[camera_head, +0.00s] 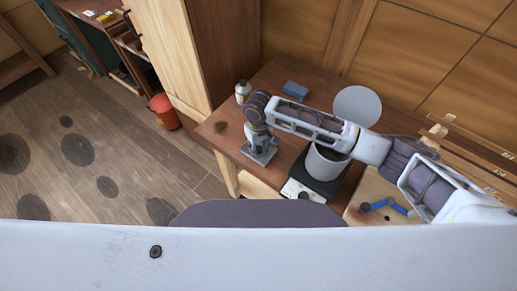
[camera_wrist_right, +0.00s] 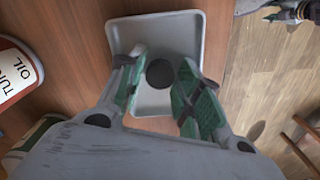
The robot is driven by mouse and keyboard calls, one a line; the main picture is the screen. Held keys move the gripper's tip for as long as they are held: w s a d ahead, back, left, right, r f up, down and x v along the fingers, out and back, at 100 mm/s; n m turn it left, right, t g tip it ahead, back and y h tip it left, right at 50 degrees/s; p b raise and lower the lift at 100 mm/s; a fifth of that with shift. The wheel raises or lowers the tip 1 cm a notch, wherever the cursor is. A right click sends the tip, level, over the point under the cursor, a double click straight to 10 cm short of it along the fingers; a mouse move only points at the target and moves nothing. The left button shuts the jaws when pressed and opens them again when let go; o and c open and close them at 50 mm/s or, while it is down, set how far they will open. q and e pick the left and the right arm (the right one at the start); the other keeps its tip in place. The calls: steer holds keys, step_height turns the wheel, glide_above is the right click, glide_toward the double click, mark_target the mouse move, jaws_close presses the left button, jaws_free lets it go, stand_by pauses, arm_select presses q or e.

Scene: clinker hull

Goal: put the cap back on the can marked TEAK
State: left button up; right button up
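A dark round disc, looking like the cap (camera_wrist_right: 160,73), lies in a shallow grey tray (camera_wrist_right: 190,22). My right gripper (camera_wrist_right: 158,95) is open above the tray, its green-padded fingers on either side of the disc with gaps. In the head view my right gripper (camera_head: 262,145) points down at the tray (camera_head: 262,156). A can with a green and cream label (camera_wrist_right: 30,140) is partly hidden at the lower left of the wrist view. No TEAK lettering is readable. A grey and green shape at the wrist view's top right may be my left gripper (camera_wrist_right: 288,14); its opening is unclear.
A can lettered TUNG OIL (camera_wrist_right: 18,72) stands left of the tray. The tall cabinet (camera_head: 175,45) bounds the left.

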mark_target(259, 149)
steer(key=shift+c, duration=1.4)
steer(key=shift+r, duration=0.15)
step_height(259, 149, up, 10)
steer(key=shift+b, duration=0.45)
